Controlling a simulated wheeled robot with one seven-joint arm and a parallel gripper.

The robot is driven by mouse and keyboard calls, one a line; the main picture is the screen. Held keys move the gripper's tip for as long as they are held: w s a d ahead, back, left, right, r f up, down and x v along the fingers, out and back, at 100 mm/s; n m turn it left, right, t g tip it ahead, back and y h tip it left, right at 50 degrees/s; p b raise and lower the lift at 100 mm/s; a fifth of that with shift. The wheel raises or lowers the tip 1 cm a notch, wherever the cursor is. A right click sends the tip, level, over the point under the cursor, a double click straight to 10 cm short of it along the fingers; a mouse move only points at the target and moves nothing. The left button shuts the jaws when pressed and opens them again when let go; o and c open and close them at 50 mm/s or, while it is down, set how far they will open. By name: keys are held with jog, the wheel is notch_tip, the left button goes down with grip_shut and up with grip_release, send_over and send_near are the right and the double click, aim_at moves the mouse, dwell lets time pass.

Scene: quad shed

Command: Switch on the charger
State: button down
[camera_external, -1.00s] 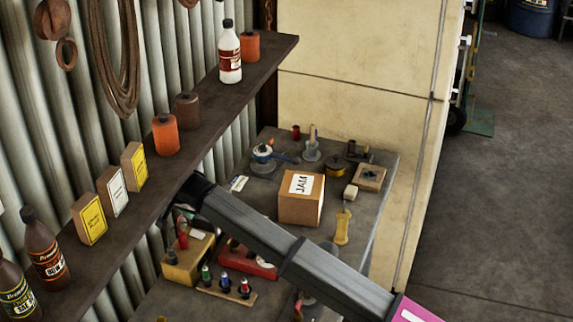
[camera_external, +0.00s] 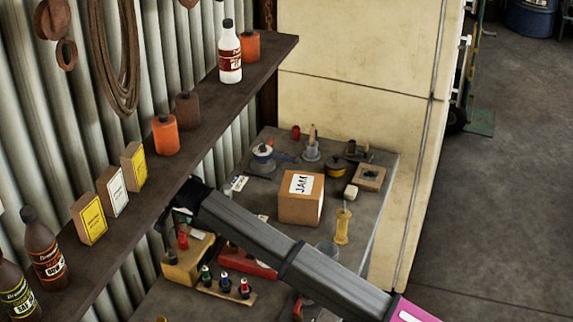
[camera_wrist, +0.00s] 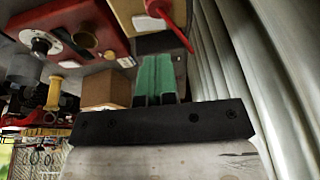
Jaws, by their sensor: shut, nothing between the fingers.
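A tan box (camera_external: 185,268) with a red and a dark fitting stands on the bench under the shelf; part of it also shows in the wrist view (camera_wrist: 130,14). A red box (camera_external: 247,264) lies just right of it; the wrist view shows its dial and knobs (camera_wrist: 72,32). I cannot tell for sure which box is the charger, and no switch is clearly seen. My gripper (camera_wrist: 157,62) has green fingers, which are shut and empty. In the wrist view they point towards the tan box and its red fitting (camera_wrist: 172,20). In the outside view my wrist hides most of them.
The shelf (camera_external: 205,107), with bottles and small boxes, runs close beside my wrist. The corrugated wall (camera_wrist: 225,70) is near my gripper. A JAM box (camera_external: 300,205), a yellow spool (camera_external: 342,228) and a rack of small bottles (camera_external: 225,288) stand on the bench.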

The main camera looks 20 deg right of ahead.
aim_at(193, 232)
jog(key=x, duration=0.6)
jog(key=shift+w+d+f, duration=0.1)
jog(key=shift+f, duration=0.3)
jog(key=shift+f, duration=0.1)
jog(key=shift+w+f, duration=0.15)
jog(key=shift+f, duration=0.15)
jog(key=shift+s+d+r, duration=0.2)
jog(key=shift+s+d, duration=0.2)
jog(key=shift+s, duration=0.15)
jog(key=a+r, duration=0.3)
jog(key=r, duration=0.6)
jog(key=shift+s+a+r, duration=0.2)
jog(key=shift+s+a, duration=0.05)
